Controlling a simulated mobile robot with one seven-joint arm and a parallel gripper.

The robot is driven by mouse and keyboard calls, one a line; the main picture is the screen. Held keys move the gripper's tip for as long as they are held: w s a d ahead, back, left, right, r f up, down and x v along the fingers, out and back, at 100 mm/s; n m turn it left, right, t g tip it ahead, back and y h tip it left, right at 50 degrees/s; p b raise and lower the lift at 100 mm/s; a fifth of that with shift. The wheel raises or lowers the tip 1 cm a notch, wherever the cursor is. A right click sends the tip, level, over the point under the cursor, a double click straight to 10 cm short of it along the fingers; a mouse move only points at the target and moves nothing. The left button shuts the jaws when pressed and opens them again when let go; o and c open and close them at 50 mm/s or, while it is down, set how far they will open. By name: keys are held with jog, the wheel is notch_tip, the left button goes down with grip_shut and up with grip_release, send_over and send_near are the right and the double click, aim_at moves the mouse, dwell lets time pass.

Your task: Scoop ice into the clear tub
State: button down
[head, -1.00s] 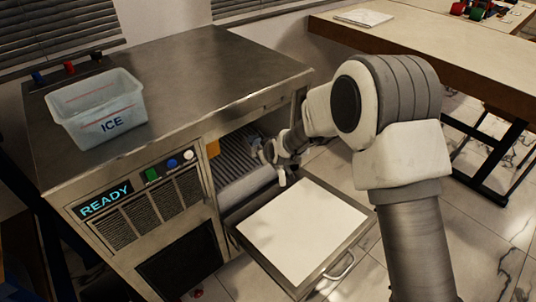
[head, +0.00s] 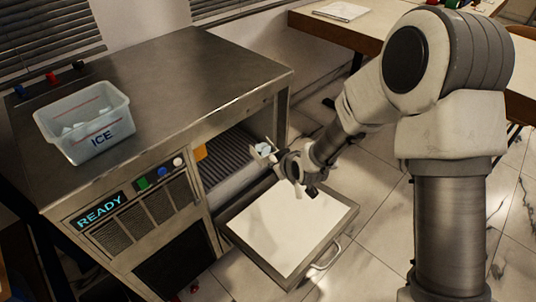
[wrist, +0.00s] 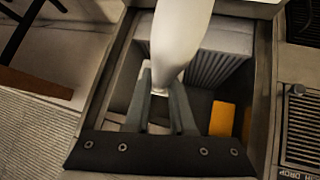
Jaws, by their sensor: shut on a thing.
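The clear tub (head: 100,143), marked ICE, stands upright on the steel top at the left. Pale lumps like ice (head: 74,130) show inside it. My gripper (head: 283,162) is over the open bin's edge, right of and below the tub. In the wrist view, my gripper's dark fingers (wrist: 162,88) are shut on a smooth pale thing, likely the scoop (wrist: 181,32). Its far end runs out of the picture, so I cannot tell if it holds ice. A small pale part shows near the gripper in the head view.
The ice machine (head: 150,215) shows READY beside several buttons. Its opening has a ribbed grey inside (head: 232,160) and an orange piece (head: 200,151). The hinged door (head: 315,215) lies open below my gripper. A wooden table (head: 345,35) stands behind.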

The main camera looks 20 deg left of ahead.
jog(key=s+d+r+p, duration=0.2)
jog(key=d+p, duration=0.1)
jog(key=d, duration=0.4)
jog(key=shift+s+r+p, duration=0.35)
jog(key=shift+s+r, duration=0.05)
